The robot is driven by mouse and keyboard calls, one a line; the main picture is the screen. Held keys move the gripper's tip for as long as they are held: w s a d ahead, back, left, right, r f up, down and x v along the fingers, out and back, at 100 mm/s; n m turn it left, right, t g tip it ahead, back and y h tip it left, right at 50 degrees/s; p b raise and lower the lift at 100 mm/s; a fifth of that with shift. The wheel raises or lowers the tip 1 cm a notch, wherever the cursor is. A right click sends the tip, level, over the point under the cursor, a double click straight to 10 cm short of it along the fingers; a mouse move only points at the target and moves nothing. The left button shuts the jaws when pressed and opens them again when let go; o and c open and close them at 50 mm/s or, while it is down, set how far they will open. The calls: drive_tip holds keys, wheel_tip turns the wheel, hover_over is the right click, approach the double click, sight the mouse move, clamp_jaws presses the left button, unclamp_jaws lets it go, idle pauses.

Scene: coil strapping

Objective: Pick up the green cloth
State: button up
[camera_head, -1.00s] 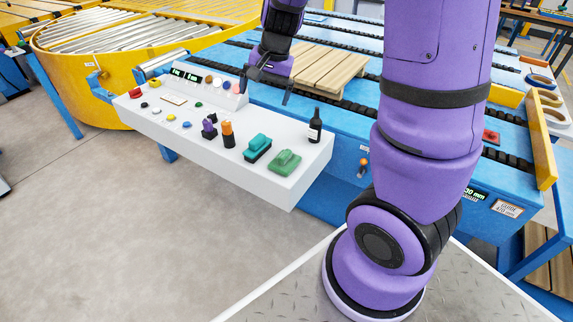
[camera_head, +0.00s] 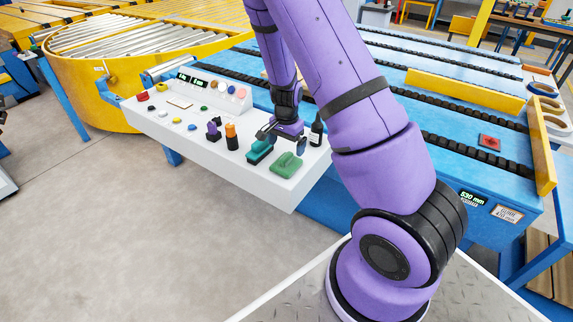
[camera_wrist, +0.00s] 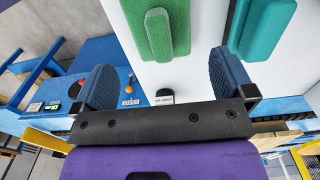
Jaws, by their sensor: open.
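The green cloth (camera_head: 286,167) lies as a folded pad with a raised ridge near the front right corner of the white console top. In the wrist view the green cloth (camera_wrist: 157,30) shows at the top, ahead of the gap between the fingers and left of its middle. My gripper (camera_head: 283,140) is open and empty above the console, just behind the cloth and near the teal block. In the wrist view my gripper (camera_wrist: 162,78) has its two blue pads wide apart, with nothing between them.
A teal block (camera_head: 258,151) on a dark base stands left of the cloth. A dark bottle (camera_head: 316,131) stands close right of my gripper. Orange-black (camera_head: 231,136) and purple (camera_head: 213,129) items stand further left. The console's front edge (camera_head: 240,182) is near the cloth.

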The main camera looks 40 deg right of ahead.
sight(286, 156)
drive_tip(key=shift+f, duration=3.85)
drive_tip(key=shift+c, duration=0.5)
drive_tip(key=c, duration=0.7)
drive_tip(key=shift+r, duration=0.1)
